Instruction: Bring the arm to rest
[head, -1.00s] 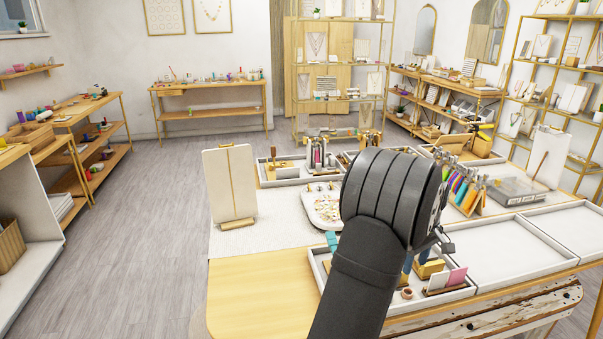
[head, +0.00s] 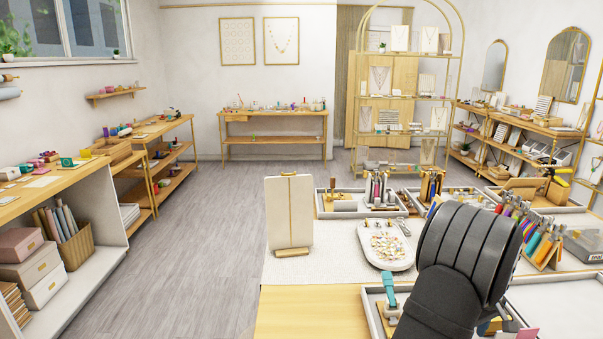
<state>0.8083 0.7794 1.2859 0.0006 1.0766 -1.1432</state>
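My arm shows in the head view as a thick dark grey link and a black ribbed joint at the lower right, above the front part of the work table (head: 310,325). The joint hides much of the tray behind it. My gripper's fingers are hidden behind the arm, so I cannot see whether they are open or shut, or whether they hold anything.
A white necklace board (head: 289,215) stands upright on the table, left of the arm. Grey floor (head: 200,255) is clear on the left.

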